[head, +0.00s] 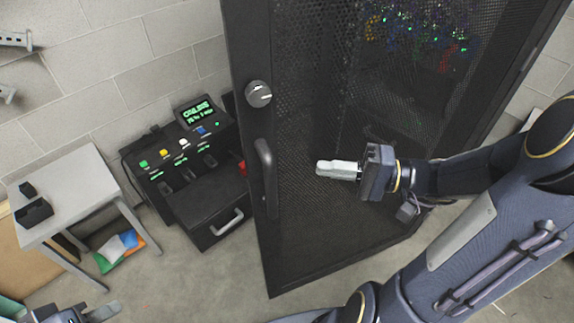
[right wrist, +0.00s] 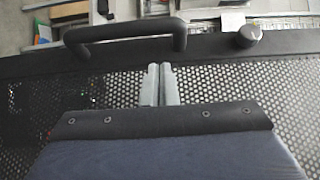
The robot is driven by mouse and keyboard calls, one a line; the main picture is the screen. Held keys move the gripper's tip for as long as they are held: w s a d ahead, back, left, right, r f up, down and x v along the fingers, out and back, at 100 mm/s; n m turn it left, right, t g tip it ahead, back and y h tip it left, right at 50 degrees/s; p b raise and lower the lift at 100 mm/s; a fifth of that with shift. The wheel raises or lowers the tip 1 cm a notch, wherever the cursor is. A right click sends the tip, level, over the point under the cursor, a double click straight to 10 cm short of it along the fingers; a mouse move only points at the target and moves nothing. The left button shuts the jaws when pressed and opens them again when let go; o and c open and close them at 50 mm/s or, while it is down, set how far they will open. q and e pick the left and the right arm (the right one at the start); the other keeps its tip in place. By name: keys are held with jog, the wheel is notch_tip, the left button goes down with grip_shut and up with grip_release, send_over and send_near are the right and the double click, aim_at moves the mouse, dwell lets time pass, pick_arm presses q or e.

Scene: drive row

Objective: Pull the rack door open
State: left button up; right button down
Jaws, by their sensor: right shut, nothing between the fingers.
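The black mesh rack door (head: 310,235) stands in the middle of the head view, with a dark handle (head: 266,178) and a round grey knob (head: 258,94) along its left edge. I cannot tell whether the door is ajar. My right gripper (head: 322,168) is shut and empty, in front of the mesh to the right of the handle and apart from it. In the right wrist view, the shut fingers (right wrist: 160,68) point toward the door's edge beside one end of the handle (right wrist: 125,30); the knob (right wrist: 247,36) is farther right. My left gripper (head: 103,311) is partly cut off at bottom left.
A black console (head: 185,150) with lit buttons and a drawer unit stands just left of the door. A grey table (head: 85,180) with small black trays stands farther left. The floor (head: 190,275) before the console is clear.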

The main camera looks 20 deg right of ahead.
aim_at(282, 164)
jog(key=p+x, duration=0.1)
jog(key=x, duration=0.8)
jog(key=shift+w+a, duration=0.15)
jog(key=shift+a, duration=0.2)
